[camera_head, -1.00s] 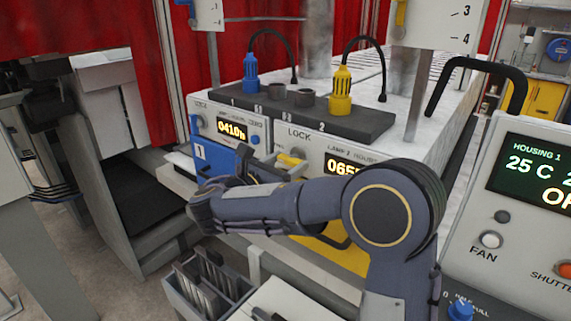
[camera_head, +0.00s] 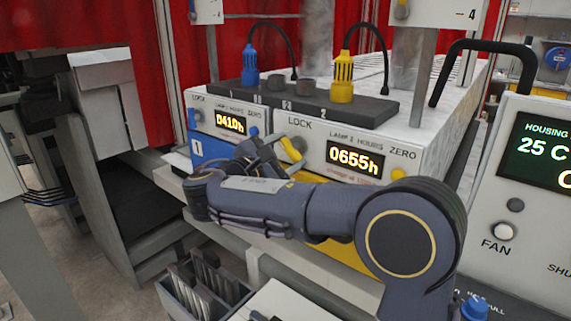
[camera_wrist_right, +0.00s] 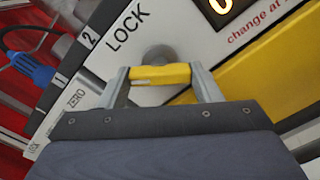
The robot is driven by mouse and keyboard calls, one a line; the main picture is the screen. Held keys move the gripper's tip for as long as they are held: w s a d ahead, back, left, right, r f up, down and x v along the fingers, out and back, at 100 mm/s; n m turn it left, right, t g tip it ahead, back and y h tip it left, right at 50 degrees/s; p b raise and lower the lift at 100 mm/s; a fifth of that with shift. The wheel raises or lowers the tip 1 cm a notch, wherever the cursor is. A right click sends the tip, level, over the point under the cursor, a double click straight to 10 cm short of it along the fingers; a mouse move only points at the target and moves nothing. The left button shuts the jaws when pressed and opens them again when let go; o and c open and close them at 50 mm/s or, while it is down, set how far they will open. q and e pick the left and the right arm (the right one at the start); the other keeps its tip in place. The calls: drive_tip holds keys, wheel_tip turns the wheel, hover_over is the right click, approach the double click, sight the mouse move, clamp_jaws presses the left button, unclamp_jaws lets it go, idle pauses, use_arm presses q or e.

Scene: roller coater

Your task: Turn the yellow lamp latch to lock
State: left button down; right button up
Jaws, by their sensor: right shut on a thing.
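The yellow lamp latch (camera_head: 291,149) is on the front panel of the lamp 2 unit, just below the word LOCK. In the right wrist view, the latch (camera_wrist_right: 161,76) is a yellow bar in front of a round grey hub, lying nearly level across that view. My right gripper (camera_wrist_right: 163,84) is shut on it, with one finger at each end of the bar. In the head view my right gripper (camera_head: 270,150) reaches the latch from the front, and my forearm hides part of the panel below. My left gripper is not in view.
The lamp 2 display (camera_head: 355,160) reads 0655h, with a yellow button (camera_head: 399,174) at its right. The blue-marked lamp 1 unit (camera_head: 208,150) adjoins at left. A dark connector block (camera_head: 310,105) with blue and yellow plugs sits on top. A grey bin (camera_head: 205,285) stands below.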

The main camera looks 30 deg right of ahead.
drive_tip(key=m+b, duration=0.3)
drive_tip(key=m, duration=0.1)
drive_tip(key=m+b, duration=0.2)
drive_tip(key=shift+f+b, duration=0.25)
drive_tip(key=shift+b, duration=0.1)
drive_tip(key=shift+r+m+b, duration=0.15)
drive_tip(key=shift+m+b, duration=1.3)
drive_tip(key=shift+m, duration=0.55)
drive_tip(key=o, duration=1)
drive_tip(key=shift+r, duration=0.1)
drive_tip(key=v, duration=0.7)
drive_tip(key=shift+s+a+b, duration=0.15)
drive_tip(key=shift+a+b, duration=0.2)
drive_tip(key=shift+b, duration=0.05)
drive_tip(key=shift+a, duration=0.1)
